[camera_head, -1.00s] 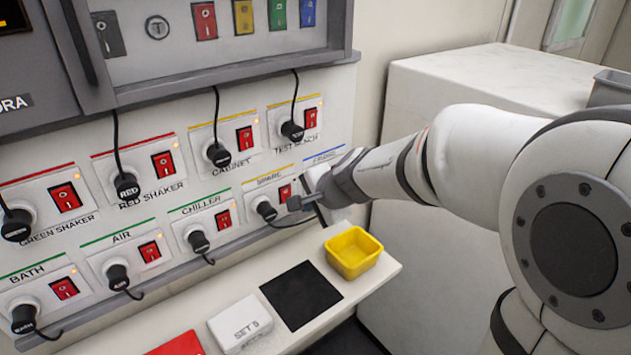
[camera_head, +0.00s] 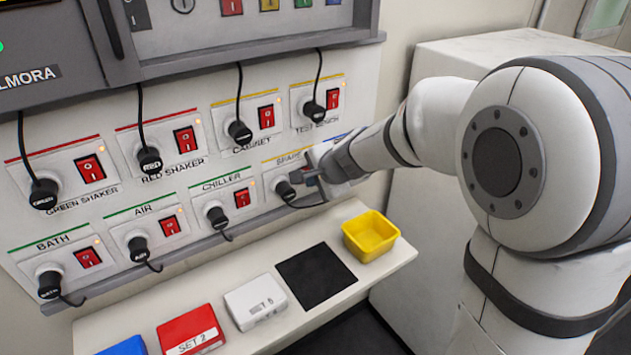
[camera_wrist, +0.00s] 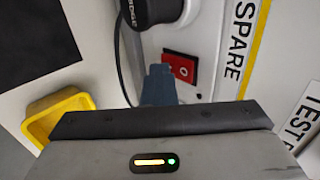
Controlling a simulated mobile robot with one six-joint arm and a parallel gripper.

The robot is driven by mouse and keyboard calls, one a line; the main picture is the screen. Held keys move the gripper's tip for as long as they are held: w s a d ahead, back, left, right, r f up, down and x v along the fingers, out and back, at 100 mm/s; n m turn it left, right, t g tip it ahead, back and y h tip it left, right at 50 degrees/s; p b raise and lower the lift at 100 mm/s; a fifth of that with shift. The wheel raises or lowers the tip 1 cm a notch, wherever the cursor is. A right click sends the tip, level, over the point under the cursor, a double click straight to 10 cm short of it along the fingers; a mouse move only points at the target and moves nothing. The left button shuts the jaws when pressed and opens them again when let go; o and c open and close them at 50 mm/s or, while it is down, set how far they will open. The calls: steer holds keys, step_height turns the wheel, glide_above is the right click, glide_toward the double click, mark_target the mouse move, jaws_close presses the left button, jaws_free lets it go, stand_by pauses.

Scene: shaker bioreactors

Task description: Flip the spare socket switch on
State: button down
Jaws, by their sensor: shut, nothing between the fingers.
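The spare socket, with a yellow stripe and a SPARE label (camera_wrist: 241,40), is in the lower row of the wall panel. Its red rocker switch (camera_wrist: 181,67) shows in the wrist view, partly covered by my fingers. Its black plug (camera_head: 285,190) is in the socket left of the switch, with a cord hanging. My gripper (camera_head: 299,177) is shut and empty, with its tips (camera_wrist: 158,74) at the edge of the switch. I cannot tell whether they touch it. In the head view my gripper hides the switch. The rocker's position is unclear.
Other labelled sockets with plugs and red switches surround it, including CHILLER (camera_head: 243,197) and TEST BENCH (camera_head: 333,98). Below, a white shelf (camera_head: 240,348) holds a yellow tray (camera_head: 369,236), a black pad (camera_head: 316,277), and white (camera_head: 255,302), red (camera_head: 190,330) and blue (camera_head: 124,346) boxes.

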stand_by(0.3)
steer(key=shift+r, duration=0.15)
steer(key=shift+r+p, duration=0.6)
steer(key=shift+r, duration=0.1)
